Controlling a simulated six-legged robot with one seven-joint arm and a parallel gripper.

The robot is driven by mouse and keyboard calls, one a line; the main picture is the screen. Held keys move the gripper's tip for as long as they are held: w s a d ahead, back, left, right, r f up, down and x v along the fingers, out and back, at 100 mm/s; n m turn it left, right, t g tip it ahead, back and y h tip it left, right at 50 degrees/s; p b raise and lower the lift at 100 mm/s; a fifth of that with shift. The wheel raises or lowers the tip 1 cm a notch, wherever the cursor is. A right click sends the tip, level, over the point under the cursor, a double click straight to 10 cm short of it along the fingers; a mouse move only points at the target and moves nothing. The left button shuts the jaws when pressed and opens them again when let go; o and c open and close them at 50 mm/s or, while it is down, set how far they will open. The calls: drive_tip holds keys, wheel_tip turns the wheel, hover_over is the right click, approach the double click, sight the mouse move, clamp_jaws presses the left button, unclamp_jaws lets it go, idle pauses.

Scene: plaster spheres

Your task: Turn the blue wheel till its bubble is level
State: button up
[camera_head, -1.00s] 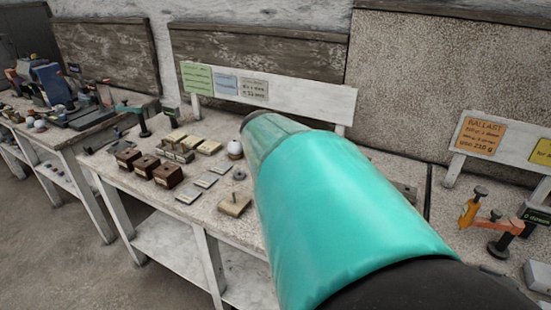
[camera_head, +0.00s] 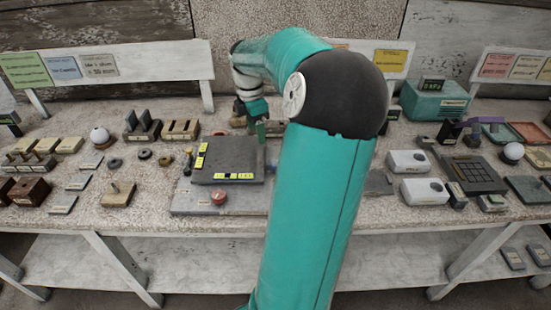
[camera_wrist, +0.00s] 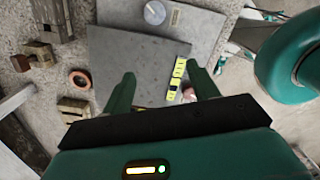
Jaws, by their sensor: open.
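The levelling device is a dark grey plate (camera_head: 232,160) on a paler grey base (camera_head: 185,206), with yellow level strips along its left (camera_head: 201,156) and front (camera_head: 233,176) edges. A blue-grey wheel (camera_wrist: 155,12) beside a small label is at the top of the wrist view; my arm seems to hide it in the head view. A red wheel (camera_head: 219,196) is at the front, partly visible in the wrist view (camera_wrist: 188,94). My gripper (camera_wrist: 160,73) is open and empty above the plate, apart from the blue-grey wheel. The bubbles are too small to read.
White boxes (camera_head: 425,191) and a dark keypad-like block (camera_head: 473,175) stand to the right. A sign board (camera_head: 130,70) stands behind. My arm blocks the middle of the head view.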

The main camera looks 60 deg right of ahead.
approach(276, 161)
drive_tip(key=shift+n+t, duration=0.3)
drive_tip(key=f, duration=0.9)
drive_tip(key=shift+s+d, duration=0.15)
drive_tip(key=shift+s, duration=0.2)
drive_tip(key=shift+r, duration=0.1)
drive_tip(key=c, duration=1)
